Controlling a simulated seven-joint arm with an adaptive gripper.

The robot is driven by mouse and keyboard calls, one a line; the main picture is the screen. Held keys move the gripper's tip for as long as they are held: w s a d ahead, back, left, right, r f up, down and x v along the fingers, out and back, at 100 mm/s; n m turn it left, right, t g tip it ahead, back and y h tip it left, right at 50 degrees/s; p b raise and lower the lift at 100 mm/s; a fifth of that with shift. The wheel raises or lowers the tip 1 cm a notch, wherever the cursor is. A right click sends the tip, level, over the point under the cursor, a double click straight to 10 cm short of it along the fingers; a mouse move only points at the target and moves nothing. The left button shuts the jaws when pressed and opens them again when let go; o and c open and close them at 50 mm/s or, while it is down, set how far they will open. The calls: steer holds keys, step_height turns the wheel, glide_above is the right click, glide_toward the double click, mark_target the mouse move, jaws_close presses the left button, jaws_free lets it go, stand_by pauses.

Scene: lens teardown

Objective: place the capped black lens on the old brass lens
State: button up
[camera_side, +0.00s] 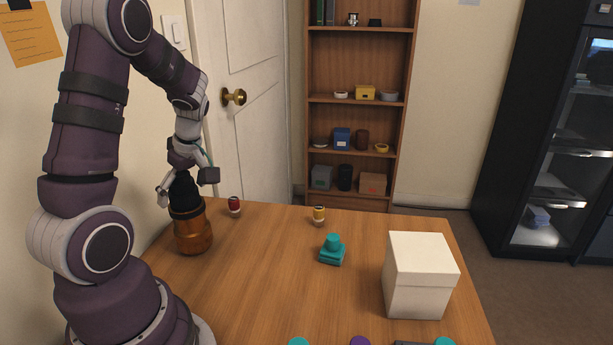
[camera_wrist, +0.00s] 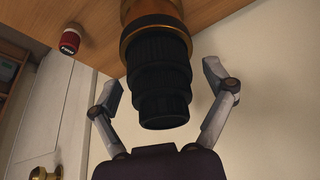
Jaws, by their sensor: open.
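The capped black lens (camera_side: 184,203) stands upright on top of the old brass lens (camera_side: 193,236), at the table's left back edge. In the wrist view the stepped black lens (camera_wrist: 160,75) meets the brass lens (camera_wrist: 129,36), with no gap showing between them. My gripper (camera_side: 186,183) is open above and around the narrow upper part of the black lens. In the wrist view the two fingers of my gripper (camera_wrist: 163,79) stand on either side of it, with clear space on both sides. I cannot make out a separate cap.
A small red jar (camera_side: 234,206) stands close to the right of the lenses. The wall and door are close behind.

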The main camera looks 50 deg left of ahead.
steer(key=v, duration=1.2)
steer(key=w+d+f+m+t+h, duration=0.1)
steer(key=d+m+t+h, duration=0.3)
steer(key=d+m, duration=1.5)
steer(key=m+t, duration=0.3)
steer(key=shift+w+d+f+m, duration=0.25)
steer(key=shift+w+f+m, duration=0.05)
steer(key=shift+f, duration=0.05)
